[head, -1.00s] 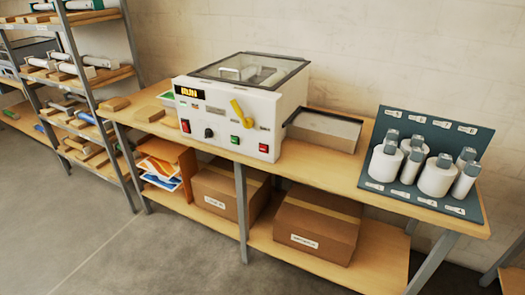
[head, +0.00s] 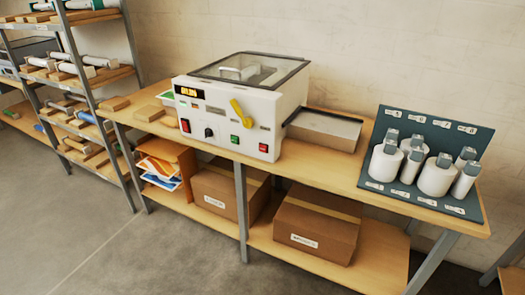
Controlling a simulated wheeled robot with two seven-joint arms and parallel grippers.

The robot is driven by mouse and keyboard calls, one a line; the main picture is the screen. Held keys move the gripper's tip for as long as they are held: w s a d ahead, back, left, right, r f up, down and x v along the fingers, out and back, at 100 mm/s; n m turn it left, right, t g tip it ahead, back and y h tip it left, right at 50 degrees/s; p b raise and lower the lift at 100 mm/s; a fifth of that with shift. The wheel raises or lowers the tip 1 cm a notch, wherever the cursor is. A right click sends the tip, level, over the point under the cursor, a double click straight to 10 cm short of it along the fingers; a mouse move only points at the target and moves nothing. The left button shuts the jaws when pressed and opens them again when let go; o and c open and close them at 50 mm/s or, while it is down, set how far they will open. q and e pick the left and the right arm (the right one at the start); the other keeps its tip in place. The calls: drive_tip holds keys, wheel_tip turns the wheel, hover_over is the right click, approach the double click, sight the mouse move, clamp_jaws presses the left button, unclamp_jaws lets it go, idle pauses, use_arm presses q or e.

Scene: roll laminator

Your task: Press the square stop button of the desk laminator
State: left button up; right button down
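The white desk laminator (head: 222,115) stands on the wooden bench against the wall, its front panel facing me. A small red square button (head: 263,148) is at the panel's lower right, and a green one (head: 235,139) is to its left. A red switch (head: 185,125) is at the panel's left, and a black knob (head: 209,132) sits between. A yellow lever (head: 238,110) is on the front. A small lit display (head: 189,92) is at the upper left; its text is too small to read. Neither of my grippers is in view.
The wooden bench (head: 330,165) has a grey-topped tray (head: 325,130) right of the laminator and a dark rack (head: 425,205) with several white rolls farther right. Cardboard boxes (head: 315,225) and a paper holder are on the lower shelf. Shelving (head: 90,110) stands left; floor in front is clear.

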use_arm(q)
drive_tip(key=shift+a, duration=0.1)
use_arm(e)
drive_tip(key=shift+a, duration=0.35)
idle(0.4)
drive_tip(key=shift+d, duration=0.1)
